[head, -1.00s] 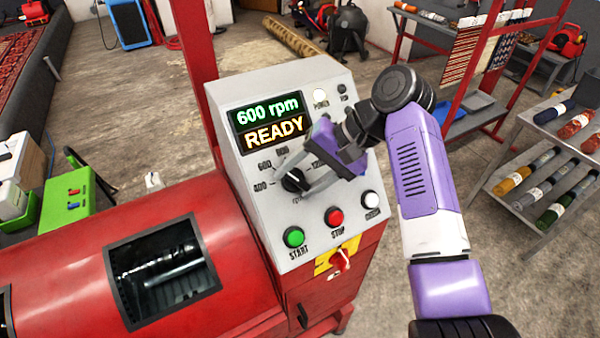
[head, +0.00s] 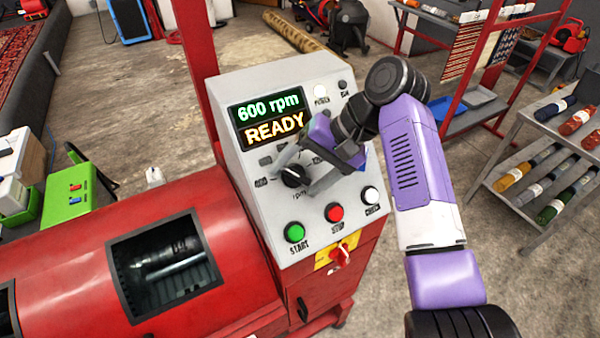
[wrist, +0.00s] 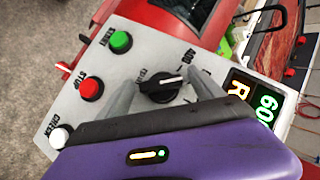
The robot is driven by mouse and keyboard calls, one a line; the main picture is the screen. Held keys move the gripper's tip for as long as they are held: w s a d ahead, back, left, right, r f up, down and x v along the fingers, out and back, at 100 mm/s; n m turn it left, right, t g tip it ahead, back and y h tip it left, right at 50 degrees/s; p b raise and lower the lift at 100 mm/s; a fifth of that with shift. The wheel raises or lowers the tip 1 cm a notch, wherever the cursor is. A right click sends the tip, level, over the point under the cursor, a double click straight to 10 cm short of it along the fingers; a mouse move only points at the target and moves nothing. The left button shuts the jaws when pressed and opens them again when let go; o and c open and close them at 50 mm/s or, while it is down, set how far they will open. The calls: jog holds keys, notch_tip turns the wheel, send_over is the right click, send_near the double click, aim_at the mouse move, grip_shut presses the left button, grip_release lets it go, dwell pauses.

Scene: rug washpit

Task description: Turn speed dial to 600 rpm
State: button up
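The black speed dial (head: 294,176) sits on the sloped grey control panel, below a display (head: 270,120) that reads "600 rpm" and "READY". My gripper (head: 297,183) is open, with one grey finger on each side of the dial. The wrist view shows the dial (wrist: 160,85) between my fingertips (wrist: 162,90), with gaps on both sides. The dial's white mark points toward the display side. The 400 label shows beside the dial in the wrist view; my fingers hide most other scale numbers.
Below the dial are the green START button (head: 294,233), red STOP button (head: 334,212) and white CHECK button (head: 370,195). A red switch (head: 340,256) is on the cabinet front. The red drum (head: 70,265) is at left, a rack of bottles (head: 545,215) at right.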

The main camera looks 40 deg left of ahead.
jog(key=b+v, duration=0.1)
jog(key=v, duration=0.6)
jog(key=shift+d+r, duration=0.25)
jog(key=shift+r, duration=0.05)
jog(key=shift+w, duration=0.15)
